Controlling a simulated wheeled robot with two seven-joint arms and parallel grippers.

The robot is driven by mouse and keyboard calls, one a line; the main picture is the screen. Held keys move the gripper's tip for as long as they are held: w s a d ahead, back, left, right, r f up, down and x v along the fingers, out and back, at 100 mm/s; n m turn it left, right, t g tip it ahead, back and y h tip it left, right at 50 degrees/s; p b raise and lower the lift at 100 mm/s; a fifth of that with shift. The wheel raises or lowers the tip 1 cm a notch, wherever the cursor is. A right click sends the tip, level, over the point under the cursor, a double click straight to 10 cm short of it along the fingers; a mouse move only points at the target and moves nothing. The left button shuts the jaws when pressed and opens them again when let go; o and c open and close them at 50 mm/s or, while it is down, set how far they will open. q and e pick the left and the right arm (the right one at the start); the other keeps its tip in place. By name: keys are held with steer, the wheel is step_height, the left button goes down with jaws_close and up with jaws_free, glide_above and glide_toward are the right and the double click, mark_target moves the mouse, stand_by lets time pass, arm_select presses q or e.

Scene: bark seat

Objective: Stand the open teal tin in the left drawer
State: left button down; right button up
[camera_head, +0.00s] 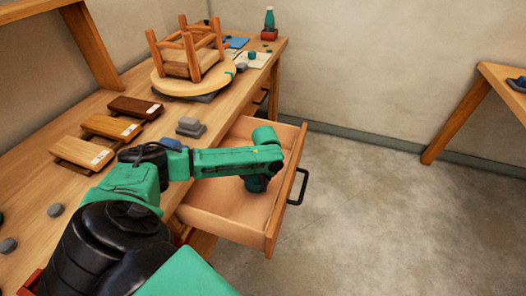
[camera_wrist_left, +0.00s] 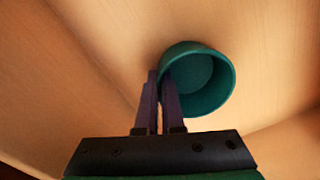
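The open teal tin (camera_wrist_left: 205,82) is in the pulled-out drawer (camera_head: 230,213), mouth toward the wrist camera. In the head view the tin (camera_head: 256,185) shows dark teal below my left wrist, partly hidden by it. My left gripper (camera_wrist_left: 161,85) points down into the drawer. Its two fingers are close together at the left edge of the tin, and the tin's wall appears pinched between them. The tin looks roughly upright, at or close to the drawer floor; I cannot tell whether it touches. My right gripper is not in view.
The drawer's black handle (camera_head: 298,187) faces the open floor (camera_head: 400,210). Another table (camera_head: 495,75) stands at the right. The drawer floor around the tin looks clear.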

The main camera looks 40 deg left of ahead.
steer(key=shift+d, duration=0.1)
arm_select(q)
steer(key=c, duration=1.1)
jaws_free()
steer(key=shift+o, duration=0.2)
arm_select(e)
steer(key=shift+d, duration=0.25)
arm_select(q)
step_height(320, 180, up, 12)
steer(key=shift+d+p, duration=0.25)
steer(key=shift+p, duration=0.1)
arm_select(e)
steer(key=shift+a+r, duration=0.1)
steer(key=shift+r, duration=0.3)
arm_select(q)
steer(key=shift+r, duration=0.1)
